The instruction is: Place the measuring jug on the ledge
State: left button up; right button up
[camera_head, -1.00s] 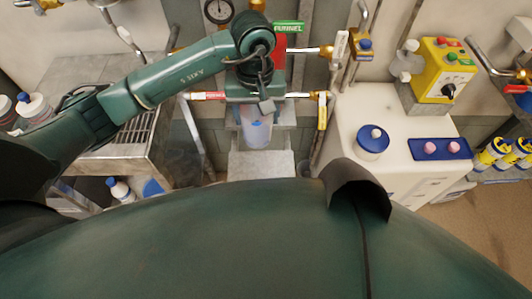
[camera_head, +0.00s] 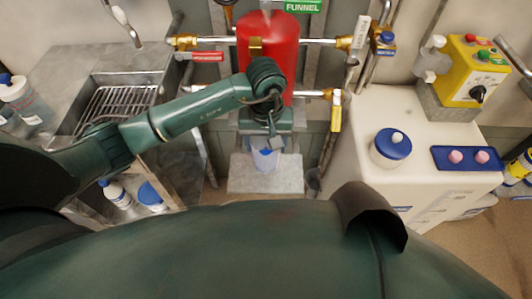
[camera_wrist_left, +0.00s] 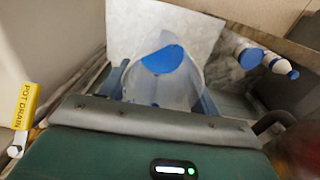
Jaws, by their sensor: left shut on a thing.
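The measuring jug (camera_head: 264,161) is clear with a blue patch, and shows below my left gripper (camera_head: 265,147). In the left wrist view the jug (camera_wrist_left: 165,88) sits between the two fingers, which are shut on it. A pale grey slab, apparently the ledge (camera_head: 284,182), lies beneath and around the jug in the head view. The slab also shows beyond the jug in the left wrist view (camera_wrist_left: 135,25). I cannot tell whether the jug touches it. The gripper body hides the jug's upper part in the head view. My right gripper is not in view.
A red tank (camera_head: 270,45) with brass pipes stands behind the gripper. A yellow-handled drain valve (camera_head: 336,110) is just right of it. A white cabinet (camera_head: 372,108) stands at right, a metal sink (camera_head: 118,102) at left. The slab's visible top looks clear around the jug.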

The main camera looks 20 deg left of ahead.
aim_at(266, 146)
pick_arm(q)
jog(key=shift+f, duration=2)
jog(key=shift+f+b, duration=0.25)
jog(key=shift+b, duration=0.1)
jog(key=o, duration=1)
jog(key=shift+r, duration=0.1)
